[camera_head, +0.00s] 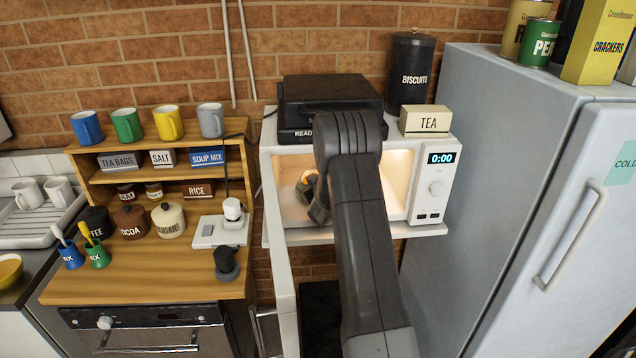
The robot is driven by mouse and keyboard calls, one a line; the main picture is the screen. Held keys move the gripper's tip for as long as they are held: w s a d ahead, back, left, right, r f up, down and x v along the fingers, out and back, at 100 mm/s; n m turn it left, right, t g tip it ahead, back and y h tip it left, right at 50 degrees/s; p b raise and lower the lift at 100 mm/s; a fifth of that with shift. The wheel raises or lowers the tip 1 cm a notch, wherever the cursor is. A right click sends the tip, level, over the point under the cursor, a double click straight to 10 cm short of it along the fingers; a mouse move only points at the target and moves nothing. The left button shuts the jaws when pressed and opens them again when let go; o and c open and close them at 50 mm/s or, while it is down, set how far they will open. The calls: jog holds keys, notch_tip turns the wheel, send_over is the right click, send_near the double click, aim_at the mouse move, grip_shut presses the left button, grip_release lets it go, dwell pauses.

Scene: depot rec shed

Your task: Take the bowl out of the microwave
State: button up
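The white microwave (398,230) stands on a shelf against the brick wall, with its inside lit and its display at 0:00. Its door (284,290) is swung open toward me at the left of the opening. My arm reaches down across the front of the opening and covers much of its right part. The dark end of my arm, with my gripper (309,188), is at the opening's left-middle. A small orange-yellow patch shows there; I cannot tell what it is. No bowl can be made out in the microwave. The fingers are too hidden to read.
A black appliance (330,95), a tea box (425,120) and a biscuits canister (410,70) stand on the microwave. The fridge (500,190) is close on the right. A wooden counter (150,285) with jars and mugs is left. A yellow bowl (9,270) sits far left.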

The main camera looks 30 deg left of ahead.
jog(key=shift+x, duration=1.05)
grip_shut()
jog(key=shift+r, duration=0.15)
dwell(0.5)
